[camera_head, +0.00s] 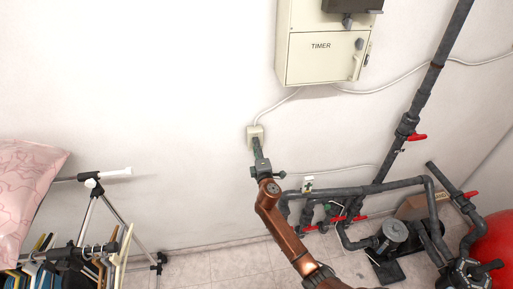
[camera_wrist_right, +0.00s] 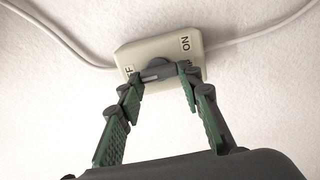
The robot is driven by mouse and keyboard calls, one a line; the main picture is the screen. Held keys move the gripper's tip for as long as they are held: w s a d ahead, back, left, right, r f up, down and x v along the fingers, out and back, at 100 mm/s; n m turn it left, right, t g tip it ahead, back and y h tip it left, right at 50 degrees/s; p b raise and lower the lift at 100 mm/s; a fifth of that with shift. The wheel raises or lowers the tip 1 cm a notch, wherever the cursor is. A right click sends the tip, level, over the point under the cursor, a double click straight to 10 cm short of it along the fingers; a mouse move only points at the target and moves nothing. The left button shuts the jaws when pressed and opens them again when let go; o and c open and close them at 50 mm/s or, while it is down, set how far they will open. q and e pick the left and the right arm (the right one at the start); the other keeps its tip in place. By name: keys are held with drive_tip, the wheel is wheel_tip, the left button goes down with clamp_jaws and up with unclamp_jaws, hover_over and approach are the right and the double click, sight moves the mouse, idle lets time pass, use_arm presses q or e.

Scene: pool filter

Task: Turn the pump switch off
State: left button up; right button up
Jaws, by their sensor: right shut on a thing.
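The pump switch is a small cream box (camera_head: 253,131) on the white wall, below the timer box. In the right wrist view the switch box (camera_wrist_right: 190,60) has an "ON" label on its right side and a partly covered label ending in "F" on its left side. A dark grey knob (camera_wrist_right: 158,66) sits on its face between the labels. My right gripper (camera_head: 256,144) reaches up to the switch, and its green-padded fingers (camera_wrist_right: 158,80) are shut on the knob, one on each side. Which label the knob points to I cannot tell. My left gripper is not in view.
A cream timer box (camera_head: 318,58) hangs above. Cables run from the switch along the wall. Grey pipes (camera_head: 370,189) with red valve handles and a pump (camera_head: 394,234) stand at the right. A metal rack (camera_head: 110,210) and pink cushion (camera_head: 28,190) are at the left.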

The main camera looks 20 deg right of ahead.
idle(0.3)
drive_tip(key=o, duration=1.2)
drive_tip(key=shift+c, duration=0.2)
drive_tip(key=shift+s, duration=0.1)
drive_tip(key=v, duration=1.1)
drive_tip(key=shift+s, duration=0.4)
drive_tip(key=shift+a, duration=0.1)
